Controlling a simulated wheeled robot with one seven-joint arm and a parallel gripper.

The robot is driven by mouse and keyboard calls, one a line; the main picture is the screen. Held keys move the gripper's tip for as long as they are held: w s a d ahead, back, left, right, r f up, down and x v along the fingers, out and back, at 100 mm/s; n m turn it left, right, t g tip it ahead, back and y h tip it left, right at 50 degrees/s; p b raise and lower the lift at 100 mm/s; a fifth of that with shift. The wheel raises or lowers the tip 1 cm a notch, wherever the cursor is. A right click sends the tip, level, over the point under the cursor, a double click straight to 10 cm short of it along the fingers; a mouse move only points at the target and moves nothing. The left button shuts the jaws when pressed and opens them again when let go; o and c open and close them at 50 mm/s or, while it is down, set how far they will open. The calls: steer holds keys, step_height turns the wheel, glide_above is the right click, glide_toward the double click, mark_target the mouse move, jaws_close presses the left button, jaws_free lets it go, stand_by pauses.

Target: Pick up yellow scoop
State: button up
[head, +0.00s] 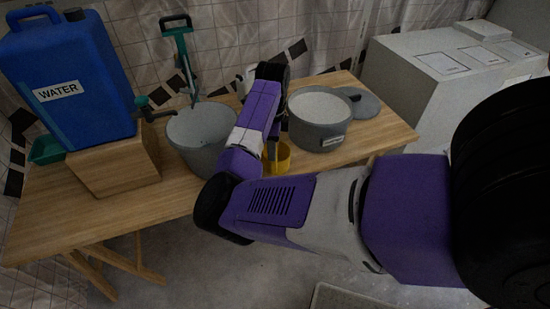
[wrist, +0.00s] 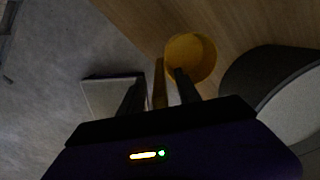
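The yellow scoop (head: 281,160) is on the wooden table near its front edge, between the two grey pots, partly hidden by my arm in the head view. In the wrist view its round cup (wrist: 190,57) is ahead of my fingers, and its handle points back toward my gripper (wrist: 160,77). My gripper is open. The handle lies between the two dark fingers, with a gap seen on each side. In the head view my gripper is mostly hidden behind my arm.
A lidless grey pot with white contents (head: 320,108) stands right of the scoop, close by in the wrist view too. A grey pot (head: 190,155) is to the left. A blue water jug (head: 75,95) sits on a wooden block (head: 118,170) at the far left.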

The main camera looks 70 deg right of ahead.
steer(key=shift+f, duration=1.35)
jaws_close()
